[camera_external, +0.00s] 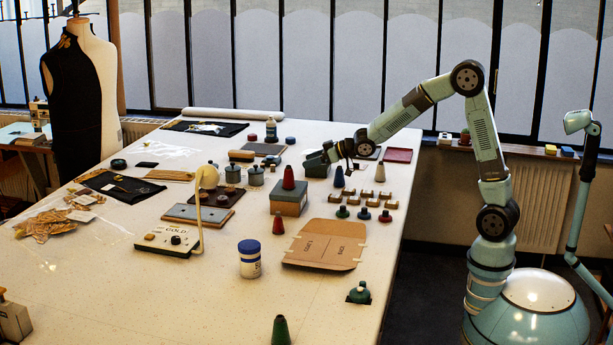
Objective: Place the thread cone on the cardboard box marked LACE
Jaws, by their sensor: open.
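Several thread cones stand on the table: a dark red one (289,178) on a grey-green box (289,201), another red one (277,224), a blue one (339,178), a pale one (380,173) and a green one (281,331) at the front edge. A flat brown cardboard piece (325,257) with folded-out flaps lies right of centre; its print is too small to read surely. I cannot tell which box is marked LACE. My gripper (345,165) is open, above the far right of the table near the blue cone. It shows small, and nothing is visibly held.
Several small spools (364,213) and wooden blocks (377,197) lie right of the boxes. A blue-lidded jar (249,260) and a lamp on a GOLD-marked base (150,239) stand left. The front table is mostly clear.

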